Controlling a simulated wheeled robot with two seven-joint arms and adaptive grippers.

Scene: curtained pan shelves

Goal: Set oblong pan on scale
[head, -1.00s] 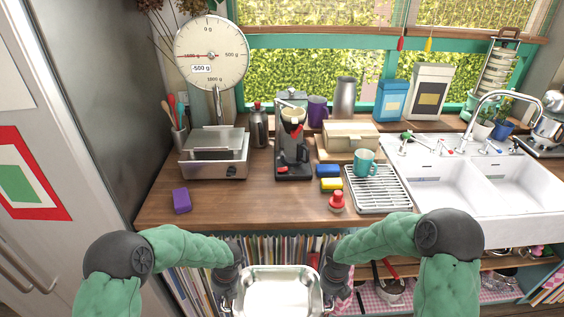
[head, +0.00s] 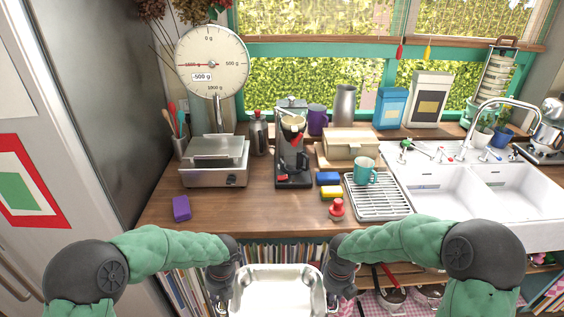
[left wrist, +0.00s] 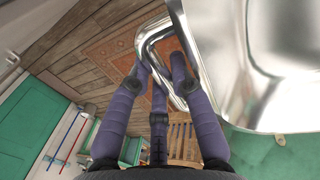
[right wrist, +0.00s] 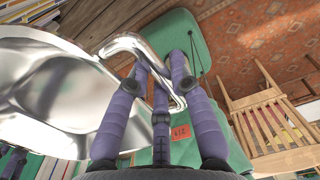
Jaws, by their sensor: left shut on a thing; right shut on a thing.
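The oblong pan (head: 277,290) is shiny metal and hangs level in front of the counter, low in the head view. My left gripper (head: 226,291) is shut on its left handle; the left wrist view shows the fingers around the handle loop (left wrist: 160,55). My right gripper (head: 335,290) is shut on its right handle; the right wrist view shows the fingers on that loop (right wrist: 140,55). The scale (head: 214,162) stands at the counter's left, with a bare metal platform and a round dial (head: 211,62) on a post behind. The pan's lower part is cut off.
A purple sponge (head: 181,208) lies in front of the scale. A coffee maker (head: 292,150) stands right of it. A red-topped object (head: 337,208), sponges (head: 329,180) and a drying rack (head: 378,195) are further right. The counter (head: 245,210) is clear between sponge and coffee maker.

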